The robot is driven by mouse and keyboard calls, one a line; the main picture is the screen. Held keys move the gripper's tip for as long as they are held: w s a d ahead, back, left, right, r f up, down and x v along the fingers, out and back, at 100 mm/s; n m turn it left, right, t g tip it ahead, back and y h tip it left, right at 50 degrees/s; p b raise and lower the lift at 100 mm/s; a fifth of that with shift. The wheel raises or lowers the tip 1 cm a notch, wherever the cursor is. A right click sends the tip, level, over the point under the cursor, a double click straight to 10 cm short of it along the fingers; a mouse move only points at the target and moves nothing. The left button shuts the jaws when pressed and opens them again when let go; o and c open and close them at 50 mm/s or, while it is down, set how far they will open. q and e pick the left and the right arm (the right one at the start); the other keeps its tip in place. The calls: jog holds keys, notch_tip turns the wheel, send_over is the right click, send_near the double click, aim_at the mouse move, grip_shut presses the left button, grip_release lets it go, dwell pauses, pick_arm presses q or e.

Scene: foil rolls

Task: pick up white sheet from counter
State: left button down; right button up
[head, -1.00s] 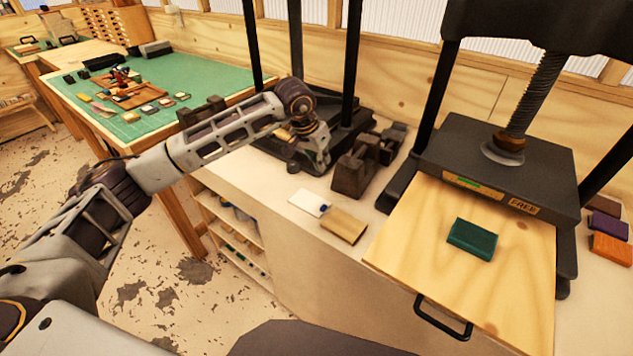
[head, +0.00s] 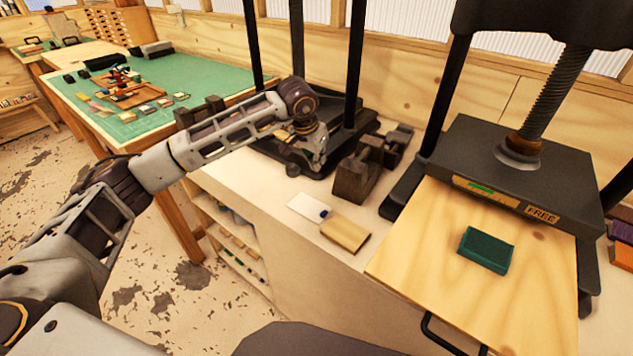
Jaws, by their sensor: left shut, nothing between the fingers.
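A small white sheet (head: 306,206) lies flat on the pale counter (head: 262,208), with a small dark blue item at its right end. A tan block (head: 345,234) lies just right of and nearer than the sheet. My left gripper (head: 318,163) is shut and empty, pointing down. In the picture it is just above and beyond the sheet, apart from it, in front of the black press base. My right gripper is not in view.
Dark metal blocks (head: 357,172) stand right of my left gripper. A screw press (head: 520,165) stands at right, with a wooden board (head: 420,240) bearing a green block (head: 486,250). A green-topped table (head: 200,75) is at back left.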

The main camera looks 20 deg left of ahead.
aim_at(319, 192)
pick_arm(q)
jog(key=p+x, duration=0.1)
jog(key=x, duration=0.9)
jog(key=shift+d, duration=0.1)
jog(key=shift+s+a, duration=0.3)
jog(key=shift+s, duration=0.35)
jog(key=shift+s+a+p, duration=0.3)
jog(key=shift+s+p, duration=0.05)
jog(key=shift+s, duration=0.45)
jog(key=shift+s+a, duration=0.15)
jog(key=shift+s, duration=0.3)
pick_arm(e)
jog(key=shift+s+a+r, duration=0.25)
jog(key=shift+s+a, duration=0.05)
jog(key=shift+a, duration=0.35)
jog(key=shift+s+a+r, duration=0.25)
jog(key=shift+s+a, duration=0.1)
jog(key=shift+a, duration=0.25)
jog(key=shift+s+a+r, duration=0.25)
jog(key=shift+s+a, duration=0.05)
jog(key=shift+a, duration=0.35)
pick_arm(q)
jog(key=shift+s, duration=0.1)
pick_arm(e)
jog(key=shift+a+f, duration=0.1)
